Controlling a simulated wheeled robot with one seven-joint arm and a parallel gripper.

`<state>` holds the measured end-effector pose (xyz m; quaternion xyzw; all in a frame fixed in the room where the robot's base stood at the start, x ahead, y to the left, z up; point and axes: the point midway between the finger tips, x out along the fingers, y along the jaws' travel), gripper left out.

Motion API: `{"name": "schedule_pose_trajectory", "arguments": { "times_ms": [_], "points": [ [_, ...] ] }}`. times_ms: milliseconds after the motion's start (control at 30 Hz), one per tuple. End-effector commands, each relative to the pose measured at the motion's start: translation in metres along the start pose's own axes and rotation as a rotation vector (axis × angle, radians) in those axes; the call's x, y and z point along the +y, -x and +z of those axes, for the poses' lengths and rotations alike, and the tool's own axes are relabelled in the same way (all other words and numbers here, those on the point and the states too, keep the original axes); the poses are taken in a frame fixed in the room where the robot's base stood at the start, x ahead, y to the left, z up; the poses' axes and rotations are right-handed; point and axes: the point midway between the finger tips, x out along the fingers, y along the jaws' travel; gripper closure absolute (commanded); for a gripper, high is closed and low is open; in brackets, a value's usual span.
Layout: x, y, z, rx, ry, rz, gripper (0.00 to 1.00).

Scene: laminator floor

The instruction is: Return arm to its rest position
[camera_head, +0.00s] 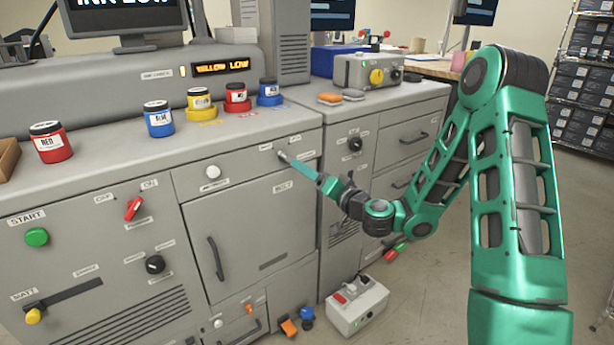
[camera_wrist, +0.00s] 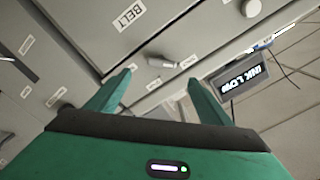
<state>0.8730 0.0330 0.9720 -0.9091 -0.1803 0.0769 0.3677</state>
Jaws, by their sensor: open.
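My green arm reaches in from the right in the head view, bent at the elbow. My gripper (camera_head: 302,166) is at the front of the grey machine (camera_head: 265,225), close to its upper right panel edge. The wrist view shows my gripper (camera_wrist: 160,80) open, with its two green fingers apart and nothing held. A small grey lever (camera_wrist: 163,62) shows just beyond the fingertips on the panel. I cannot tell whether a finger touches it. A BELT label (camera_wrist: 129,16) is on the panel near it.
A red jar (camera_head: 51,142), blue jar (camera_head: 159,118) and several other ink jars stand on the machine top. A grey box (camera_head: 357,305) with buttons sits on the floor below my arm. Shelving (camera_head: 584,80) stands at the back right. Open floor (camera_head: 430,290) lies beside the cabinets.

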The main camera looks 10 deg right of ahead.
Motion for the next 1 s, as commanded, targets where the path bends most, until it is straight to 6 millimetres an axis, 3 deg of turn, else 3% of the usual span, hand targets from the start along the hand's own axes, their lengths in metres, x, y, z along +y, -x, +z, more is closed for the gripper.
{"name": "schedule_pose_trajectory", "arguments": {
  "times_ms": [233,467,700,867,1000],
  "points": [
    [-0.009,0.003,0.006,-0.043,0.042,-0.019,0.27],
    [-0.029,0.029,0.042,-0.302,0.237,-0.048,0.27],
    [-0.006,0.091,0.063,-0.614,0.398,0.077,0.27],
    [0.021,0.149,0.055,-0.785,0.441,0.244,0.27],
    [0.04,0.21,0.037,-0.9,0.43,0.427,0.27]
  ]
}}
